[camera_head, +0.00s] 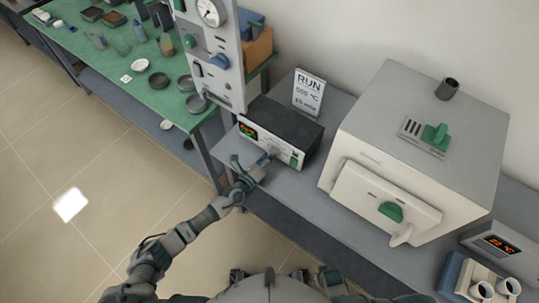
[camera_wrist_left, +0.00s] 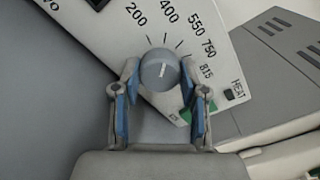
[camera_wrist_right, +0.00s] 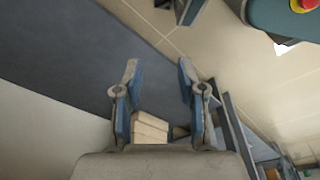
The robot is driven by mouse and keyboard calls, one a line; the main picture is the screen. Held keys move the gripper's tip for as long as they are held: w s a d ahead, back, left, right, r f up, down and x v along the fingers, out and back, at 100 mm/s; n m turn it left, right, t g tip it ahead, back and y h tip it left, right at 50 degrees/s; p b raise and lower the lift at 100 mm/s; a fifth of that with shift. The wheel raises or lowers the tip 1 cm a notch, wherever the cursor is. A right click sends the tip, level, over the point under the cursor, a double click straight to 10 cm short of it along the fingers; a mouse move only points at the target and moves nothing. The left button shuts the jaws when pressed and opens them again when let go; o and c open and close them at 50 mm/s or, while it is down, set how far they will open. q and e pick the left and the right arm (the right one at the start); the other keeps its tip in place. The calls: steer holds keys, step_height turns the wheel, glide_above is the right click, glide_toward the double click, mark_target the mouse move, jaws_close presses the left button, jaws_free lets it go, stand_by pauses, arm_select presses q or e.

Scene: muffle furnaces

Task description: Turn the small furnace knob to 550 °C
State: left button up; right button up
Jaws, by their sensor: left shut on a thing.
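The small furnace control box (camera_head: 281,126) is dark on top, with a pale front panel and a lit display. Its round grey knob (camera_wrist_left: 160,70) shows close up in the left wrist view. The printed scale runs through 200, 400, 550, 750 and 815. The knob's white mark points nearly straight up in that view, short of the 550 label. My left gripper (camera_head: 261,164) is shut on the knob, one finger on each side. My right gripper (camera_wrist_right: 158,75) is open and empty, away from the panel.
A large pale furnace (camera_head: 395,150) with green handles stands to the right. A RUN card (camera_head: 308,93) stands behind the box. An upright gauge panel (camera_head: 214,55) is at the left. A green table (camera_head: 110,62) holds dishes and bottles. A second lit display (camera_head: 497,243) is at lower right.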

arm_select(q)
steer(key=m, duration=0.2)
steer(key=shift+f+m, duration=0.2)
steer(key=shift+m, duration=1.3)
arm_select(e)
steer(key=shift+w+r, duration=0.55)
steer(key=shift+r, duration=0.2)
arm_select(q)
steer(key=o, duration=1)
steer(key=shift+o, duration=0.7)
arm_select(e)
steer(key=shift+f, duration=0.15)
arm_select(q)
steer(key=v, duration=1.2)
arm_select(e)
steer(key=shift+a, duration=0.1)
arm_select(q)
steer(key=shift+w, duration=0.1)
